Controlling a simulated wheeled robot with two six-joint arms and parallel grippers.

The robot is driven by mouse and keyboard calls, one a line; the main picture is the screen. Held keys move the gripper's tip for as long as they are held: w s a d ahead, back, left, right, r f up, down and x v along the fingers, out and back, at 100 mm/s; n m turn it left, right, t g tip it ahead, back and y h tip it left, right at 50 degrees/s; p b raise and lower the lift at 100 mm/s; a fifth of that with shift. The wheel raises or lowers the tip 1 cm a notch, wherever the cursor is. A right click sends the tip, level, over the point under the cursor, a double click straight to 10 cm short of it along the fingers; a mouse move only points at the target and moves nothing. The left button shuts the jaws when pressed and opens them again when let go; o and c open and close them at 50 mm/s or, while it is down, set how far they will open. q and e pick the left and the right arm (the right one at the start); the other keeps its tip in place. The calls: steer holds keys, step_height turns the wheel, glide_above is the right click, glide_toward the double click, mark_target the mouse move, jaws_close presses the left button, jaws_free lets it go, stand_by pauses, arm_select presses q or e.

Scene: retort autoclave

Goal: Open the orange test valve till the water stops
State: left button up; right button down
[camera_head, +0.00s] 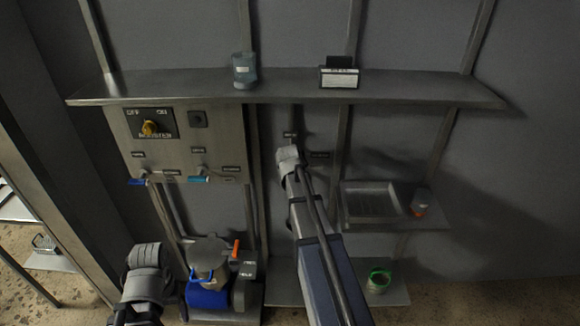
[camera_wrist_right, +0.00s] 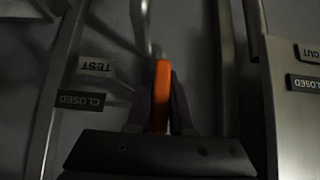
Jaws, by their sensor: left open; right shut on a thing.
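The orange test valve handle (camera_wrist_right: 161,97) stands upright in the right wrist view, between the dark fingers of my right gripper (camera_wrist_right: 160,112), which is shut on it. Upside-down labels reading TEST (camera_wrist_right: 95,66) and CLOSED (camera_wrist_right: 80,100) are to its left. In the head view my right arm reaches up to the wall and its wrist (camera_head: 290,157) hides the valve and gripper. My left gripper (camera_head: 140,314) is low at the left, at the picture's bottom edge, open and away from the valve. No water can be made out.
A blue-based pot (camera_head: 208,255) with another orange lever (camera_head: 236,249) stands below. A shelf (camera_head: 420,92) runs above; a tray (camera_head: 372,203) is at right.

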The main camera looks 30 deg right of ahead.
steer(key=shift+s, duration=0.1)
stand_by(0.3)
steer(key=c, duration=0.8)
jaws_free()
steer(key=shift+r, duration=0.1)
steer(key=p+v, duration=0.5)
steer(key=v, duration=0.2)
steer(key=shift+s+a+r, duration=0.15)
steer(key=shift+a, duration=0.05)
